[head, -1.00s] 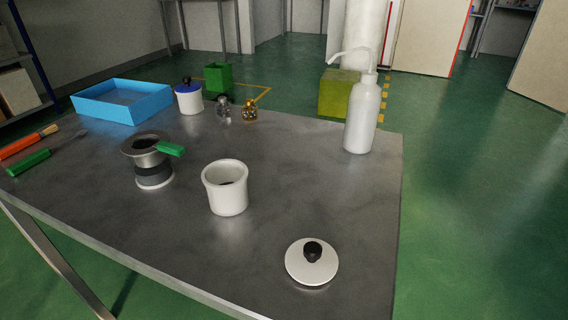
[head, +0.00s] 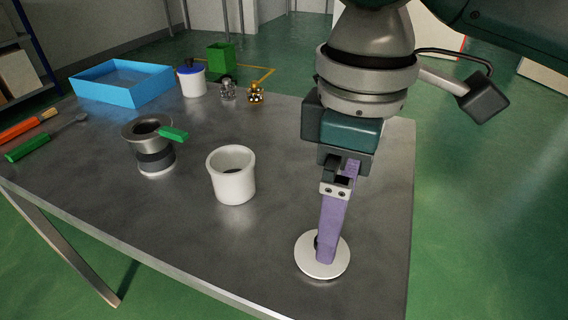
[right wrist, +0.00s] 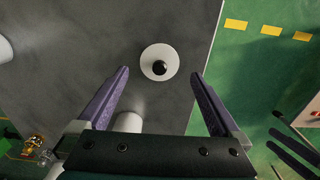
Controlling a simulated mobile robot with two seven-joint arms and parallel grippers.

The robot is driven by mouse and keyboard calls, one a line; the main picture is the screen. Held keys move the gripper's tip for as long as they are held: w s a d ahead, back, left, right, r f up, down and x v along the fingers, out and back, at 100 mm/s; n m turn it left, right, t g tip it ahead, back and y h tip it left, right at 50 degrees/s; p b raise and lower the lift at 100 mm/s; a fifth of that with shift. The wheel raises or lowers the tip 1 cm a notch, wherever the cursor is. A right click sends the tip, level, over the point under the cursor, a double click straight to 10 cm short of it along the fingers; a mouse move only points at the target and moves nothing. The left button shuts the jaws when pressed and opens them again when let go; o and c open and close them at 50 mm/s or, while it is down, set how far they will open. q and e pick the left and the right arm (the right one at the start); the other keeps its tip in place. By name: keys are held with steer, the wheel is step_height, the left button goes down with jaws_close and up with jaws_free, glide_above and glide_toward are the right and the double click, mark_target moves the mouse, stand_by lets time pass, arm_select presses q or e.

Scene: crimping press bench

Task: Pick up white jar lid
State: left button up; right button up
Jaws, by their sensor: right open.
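The white jar lid (head: 343,256) lies flat near the right front of the table. Its black knob is mostly hidden behind my purple fingers in the head view. My right gripper (head: 327,260) points down over the lid. In the right wrist view the white disc and black knob of the lid (right wrist: 158,50) show whole, just ahead of the gap between my two spread fingertips (right wrist: 160,73). The right gripper is open and empty. Whether a fingertip touches the lid cannot be told.
An open white jar (head: 232,183) stands left of the lid. The table's front and right edges are close to the lid.

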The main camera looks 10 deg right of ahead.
steer(key=f, duration=0.2)
steer(key=f+b, duration=0.2)
steer(key=f, duration=0.1)
steer(key=shift+w+a+f, duration=0.2)
steer(key=shift+a+f, duration=0.1)
steer(key=shift+a, duration=0.1)
steer(key=shift+f, duration=0.5)
steer(key=c, duration=1.1)
steer(key=shift+r, duration=0.15)
